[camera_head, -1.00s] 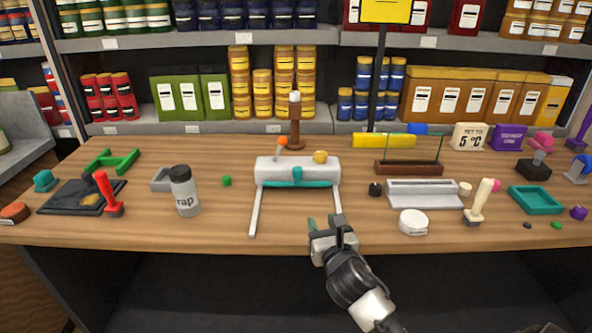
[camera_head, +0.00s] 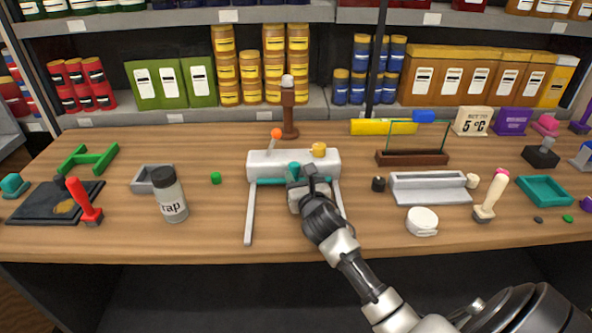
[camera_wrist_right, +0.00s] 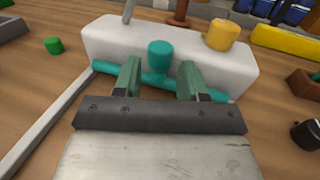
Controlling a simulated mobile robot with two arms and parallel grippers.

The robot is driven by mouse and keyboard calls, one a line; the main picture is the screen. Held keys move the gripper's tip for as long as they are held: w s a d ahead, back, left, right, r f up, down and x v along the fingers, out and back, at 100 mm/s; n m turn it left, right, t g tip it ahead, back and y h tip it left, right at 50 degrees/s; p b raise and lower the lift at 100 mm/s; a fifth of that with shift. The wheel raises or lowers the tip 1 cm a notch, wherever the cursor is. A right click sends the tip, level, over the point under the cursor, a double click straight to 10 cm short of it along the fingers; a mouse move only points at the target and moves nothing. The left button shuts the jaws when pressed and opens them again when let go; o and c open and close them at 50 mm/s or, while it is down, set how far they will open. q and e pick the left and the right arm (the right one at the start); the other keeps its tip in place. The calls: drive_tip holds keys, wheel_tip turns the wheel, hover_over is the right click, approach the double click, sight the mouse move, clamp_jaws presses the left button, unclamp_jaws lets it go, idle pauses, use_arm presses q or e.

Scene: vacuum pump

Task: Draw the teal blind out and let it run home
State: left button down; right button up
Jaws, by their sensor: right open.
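The teal blind shows as a teal bar (camera_wrist_right: 107,67) with an upright teal knob (camera_wrist_right: 159,55) at its middle. It lies along the front of a white housing (camera_head: 262,161), between two grey rails (camera_head: 249,213). My right gripper (camera_head: 302,176) is in front of the housing. In the right wrist view its two green fingers (camera_wrist_right: 158,79) are apart, one on either side of the knob, with a gap to it. In the head view the gripper hides part of the bar and the right rail. My left gripper is not in view.
An orange-tipped lever (camera_head: 276,133) and a yellow knob (camera_head: 319,149) sit on the housing.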

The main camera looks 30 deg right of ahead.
sight(294, 174)
drive_tip(key=shift+w+d, duration=0.2)
drive_tip(key=shift+w, duration=0.5)
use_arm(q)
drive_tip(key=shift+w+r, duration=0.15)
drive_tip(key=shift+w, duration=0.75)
use_arm(e)
drive_tip(key=shift+w+d, duration=0.2)
drive_tip(key=shift+w, duration=0.4)
drive_tip(key=shift+c, duration=0.4)
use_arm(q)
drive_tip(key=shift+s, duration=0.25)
use_arm(e)
clamp_jaws()
